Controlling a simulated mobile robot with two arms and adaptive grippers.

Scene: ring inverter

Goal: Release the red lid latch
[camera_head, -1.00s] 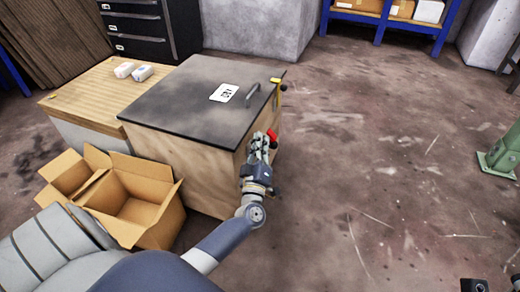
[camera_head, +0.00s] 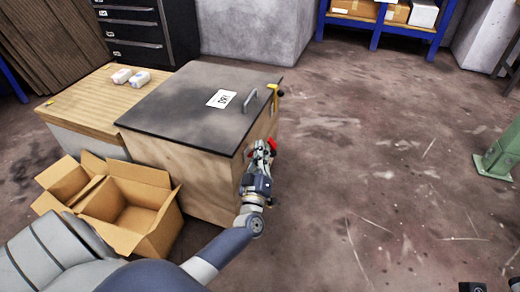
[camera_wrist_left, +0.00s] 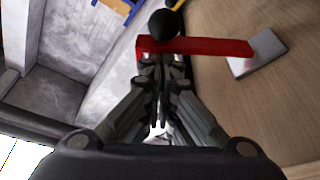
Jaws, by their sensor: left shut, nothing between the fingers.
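The wooden crate (camera_head: 200,186) has a closed dark lid (camera_head: 185,103) with a grey handle (camera_head: 250,99) and a white label. The red latch (camera_head: 272,146) is on the crate's right side, near the front corner. In the left wrist view the red latch (camera_wrist_left: 205,46) is a bar with a black knob (camera_wrist_left: 164,25) and a grey plate (camera_wrist_left: 259,54) at its right end. My left gripper (camera_head: 262,150) is shut and empty. In the wrist view its fingertips (camera_wrist_left: 160,62) are right at the bar's left part, below the knob; I cannot tell whether they touch. My right gripper is not seen.
A yellow latch (camera_head: 274,92) is at the lid's far right edge. An open cardboard box (camera_head: 158,222) stands left of the crate. A wooden-topped bench (camera_head: 85,97) holds two small white items. Floor to the right is clear up to a green post (camera_head: 502,155).

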